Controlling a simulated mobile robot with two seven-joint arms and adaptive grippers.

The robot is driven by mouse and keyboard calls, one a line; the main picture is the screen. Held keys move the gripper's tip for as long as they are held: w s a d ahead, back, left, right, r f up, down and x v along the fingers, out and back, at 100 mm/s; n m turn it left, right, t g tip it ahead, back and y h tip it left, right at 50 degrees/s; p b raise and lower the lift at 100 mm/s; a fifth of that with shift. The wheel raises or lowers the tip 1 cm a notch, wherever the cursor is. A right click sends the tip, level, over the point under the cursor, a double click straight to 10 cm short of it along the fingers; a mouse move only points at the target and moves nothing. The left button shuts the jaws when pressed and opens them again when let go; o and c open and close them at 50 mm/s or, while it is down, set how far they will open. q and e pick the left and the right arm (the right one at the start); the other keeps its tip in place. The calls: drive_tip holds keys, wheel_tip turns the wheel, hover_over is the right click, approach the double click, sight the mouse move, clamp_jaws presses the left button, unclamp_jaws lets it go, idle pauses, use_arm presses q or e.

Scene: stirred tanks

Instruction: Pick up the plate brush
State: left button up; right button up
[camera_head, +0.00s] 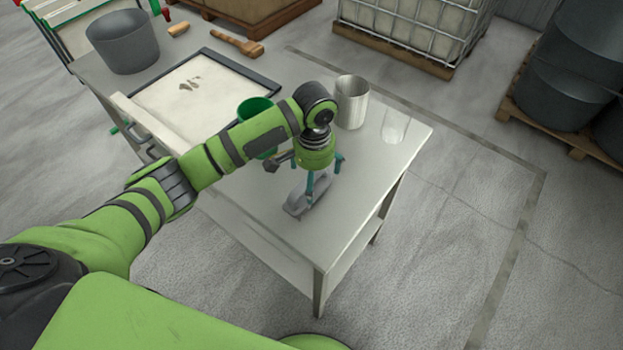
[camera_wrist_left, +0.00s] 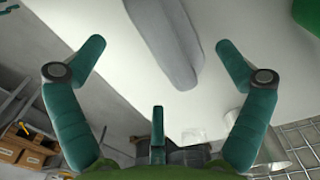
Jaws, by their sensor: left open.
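A long grey object (camera_head: 296,205) lies on the metal table under my left gripper; I cannot tell whether it is the plate brush. It also shows in the left wrist view (camera_wrist_left: 168,40), lying between the fingers and apart from them. My left gripper (camera_head: 323,180) is open and empty, pointing down just above it. In the left wrist view its fingers (camera_wrist_left: 158,48) are spread wide. My right gripper is not in view.
The table (camera_head: 370,165) also carries a grey bucket (camera_head: 122,45), a dark-framed white tray (camera_head: 170,100), a green container (camera_head: 252,106), a metal beaker (camera_head: 351,103) and a clear glass (camera_head: 393,128). The table's front right corner is bare.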

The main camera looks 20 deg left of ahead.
use_arm(q)
drive_tip(key=shift+s+a+f+p, duration=0.1)
drive_tip(key=shift+s+f+p, duration=0.15)
drive_tip(key=shift+f, duration=0.2)
drive_tip(key=shift+s+f+p, duration=0.1)
drive_tip(key=shift+f+p, duration=0.2)
drive_tip(key=shift+f, duration=0.15)
wheel_tip(320, 180, down, 3)
drive_tip(key=shift+w+r, duration=0.1)
drive_tip(key=shift+r, duration=0.05)
drive_tip(key=shift+w+f, duration=0.1)
drive_tip(key=shift+f, duration=0.35)
drive_tip(key=shift+c, duration=0.4)
drive_tip(key=c, duration=1.1)
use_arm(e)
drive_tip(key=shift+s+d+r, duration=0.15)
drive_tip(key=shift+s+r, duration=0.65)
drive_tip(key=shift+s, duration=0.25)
